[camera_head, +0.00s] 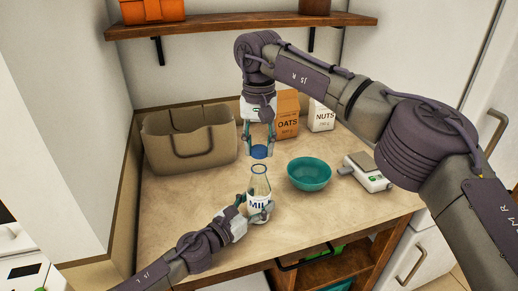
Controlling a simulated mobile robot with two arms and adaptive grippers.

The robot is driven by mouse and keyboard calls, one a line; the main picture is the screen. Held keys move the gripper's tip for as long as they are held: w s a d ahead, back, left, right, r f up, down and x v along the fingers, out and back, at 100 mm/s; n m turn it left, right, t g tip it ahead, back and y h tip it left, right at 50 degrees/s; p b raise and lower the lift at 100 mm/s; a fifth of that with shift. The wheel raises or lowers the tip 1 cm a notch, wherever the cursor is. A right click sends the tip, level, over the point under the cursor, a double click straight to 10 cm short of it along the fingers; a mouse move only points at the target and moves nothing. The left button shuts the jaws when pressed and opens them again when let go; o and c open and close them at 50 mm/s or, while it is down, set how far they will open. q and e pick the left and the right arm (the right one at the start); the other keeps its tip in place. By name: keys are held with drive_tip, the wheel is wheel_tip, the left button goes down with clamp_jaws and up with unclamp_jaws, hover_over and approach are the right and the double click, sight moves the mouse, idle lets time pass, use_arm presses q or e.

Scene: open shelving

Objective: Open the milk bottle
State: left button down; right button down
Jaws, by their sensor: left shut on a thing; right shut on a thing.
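The milk bottle (260,185) is a clear glass bottle with a white label, standing upright near the middle of the counter. My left gripper (256,207) is shut on its lower body from the left. A round blue cap (259,152) is between the fingertips of my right gripper (259,150), which reaches down from above and is shut on it. The cap is above the bottle's mouth, with a small gap between them in the picture. The bottle's rim shows uncovered.
A teal bowl (309,173) and a scale (368,172) stand to the right. A beige bag (190,143) is at the back left. An oats bag (287,115) and a nuts bag (321,117) are behind. A wooden shelf (230,23) hangs above. The counter's front left is clear apart from my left arm.

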wheel_tip(320, 180, up, 3)
drive_tip(key=shift+f, duration=0.15)
use_arm(q)
drive_tip(key=shift+c, duration=0.7)
unclamp_jaws()
